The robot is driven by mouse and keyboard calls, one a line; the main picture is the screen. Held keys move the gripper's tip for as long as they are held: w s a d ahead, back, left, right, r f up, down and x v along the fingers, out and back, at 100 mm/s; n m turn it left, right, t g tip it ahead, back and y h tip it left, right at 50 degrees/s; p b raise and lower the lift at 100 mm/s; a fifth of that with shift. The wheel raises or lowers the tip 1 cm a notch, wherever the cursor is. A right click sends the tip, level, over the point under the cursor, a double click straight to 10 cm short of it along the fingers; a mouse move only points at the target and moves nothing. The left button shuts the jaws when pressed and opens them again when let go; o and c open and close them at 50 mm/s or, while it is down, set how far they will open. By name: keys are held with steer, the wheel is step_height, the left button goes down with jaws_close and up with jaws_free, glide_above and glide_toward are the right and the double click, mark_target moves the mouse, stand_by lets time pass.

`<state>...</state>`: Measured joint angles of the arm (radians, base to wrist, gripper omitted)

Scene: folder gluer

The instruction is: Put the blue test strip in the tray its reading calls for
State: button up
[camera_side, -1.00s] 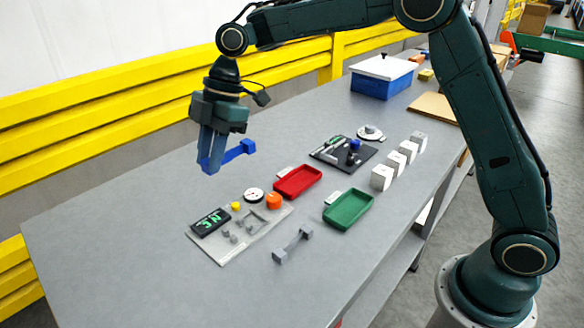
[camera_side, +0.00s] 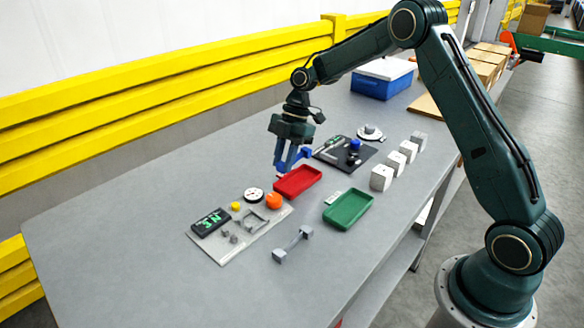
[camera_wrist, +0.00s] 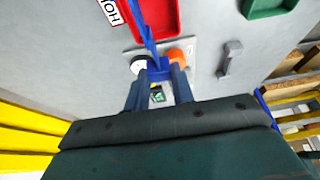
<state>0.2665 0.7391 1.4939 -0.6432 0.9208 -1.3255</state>
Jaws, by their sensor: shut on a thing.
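The blue test strip (camera_side: 304,153) is held by my gripper (camera_side: 284,163), above the table at the far left end of the red tray (camera_side: 298,181). In the wrist view the strip (camera_wrist: 147,35) runs up from between my fingers (camera_wrist: 158,76), overlapping the red tray (camera_wrist: 166,15). The green tray (camera_side: 348,209) lies to the right of the red one and is empty. A tester board (camera_side: 236,247) carries a dark display (camera_side: 211,222) with green characters that I cannot read surely. A white label (camera_wrist: 109,10) beside the red tray is cut off.
An orange knob (camera_side: 274,201) and round dial (camera_side: 253,194) are on the tester. A grey bar-shaped piece (camera_side: 293,245) lies in front. A black mat (camera_side: 332,159) with small parts, several white blocks (camera_side: 381,178) and a blue box (camera_side: 381,86) stand farther back. The left table is clear.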

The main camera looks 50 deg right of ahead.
steer(key=shift+s+d+f, duration=0.15)
steer(key=shift+d+f, duration=0.35)
steer(key=shift+d, duration=0.25)
steer(key=shift+f, duration=0.2)
steer(key=shift+f, duration=2.75)
steer(key=o, duration=1)
steer(key=shift+o, duration=0.2)
steer(key=shift+r, duration=0.1)
